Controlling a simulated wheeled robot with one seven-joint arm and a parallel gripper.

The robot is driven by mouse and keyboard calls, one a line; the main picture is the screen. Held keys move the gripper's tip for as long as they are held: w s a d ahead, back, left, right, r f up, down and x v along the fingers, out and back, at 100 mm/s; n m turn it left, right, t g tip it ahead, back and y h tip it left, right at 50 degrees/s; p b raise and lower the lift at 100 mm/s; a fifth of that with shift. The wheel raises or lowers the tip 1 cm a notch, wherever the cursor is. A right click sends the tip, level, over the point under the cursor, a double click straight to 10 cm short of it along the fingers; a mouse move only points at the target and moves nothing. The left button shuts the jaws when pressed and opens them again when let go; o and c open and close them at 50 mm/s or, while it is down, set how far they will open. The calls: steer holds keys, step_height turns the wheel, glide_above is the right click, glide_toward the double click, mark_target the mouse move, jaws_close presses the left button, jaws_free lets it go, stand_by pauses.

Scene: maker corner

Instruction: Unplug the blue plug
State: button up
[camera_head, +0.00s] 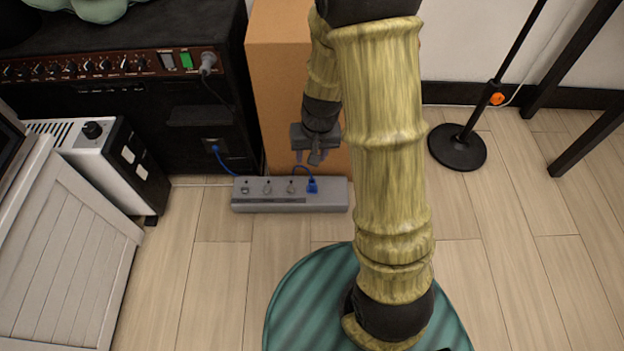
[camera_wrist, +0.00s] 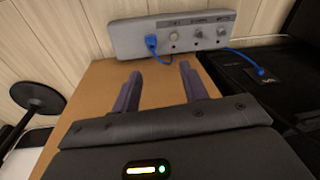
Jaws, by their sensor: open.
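The blue plug (camera_head: 312,186) sits in the right end of a grey power strip (camera_head: 325,203) on the floor. Its blue cord runs to a blue connector (camera_head: 216,149) on the black amplifier's lower front. My gripper (camera_head: 307,165) is just above and behind the strip in the head view, apart from the plug. In the wrist view my gripper (camera_wrist: 160,78) has its two dark fingers spread with nothing between them. The blue plug (camera_wrist: 151,42) lies beyond the fingertips there, toward the left end of the power strip (camera_wrist: 130,40).
A cardboard box (camera_head: 278,75) stands behind the strip, under my gripper. The black amplifier (camera_head: 185,118) is to the left, with a white-and-black unit (camera_head: 120,160) before it. A stand with a round base (camera_head: 457,147) is right.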

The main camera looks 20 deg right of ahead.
steer(key=w+f+p, duration=0.4)
steer(key=f+p, duration=0.1)
steer(key=m+g+p, duration=0.1)
steer(key=m+p, duration=0.1)
steer(key=p, duration=0.2)
glide_above(312, 182)
steer(key=shift+h, duration=0.4)
step_height(312, 182, down, 8)
steer(key=shift+w, duration=0.15)
steer(key=shift+f, duration=0.45)
steer(key=shift+f, duration=0.1)
step_height(312, 182, down, 9)
steer(key=b, duration=0.6)
steer(key=shift+b, duration=0.35)
steer(key=shift+p, duration=0.45)
steer(key=shift+c, duration=0.2)
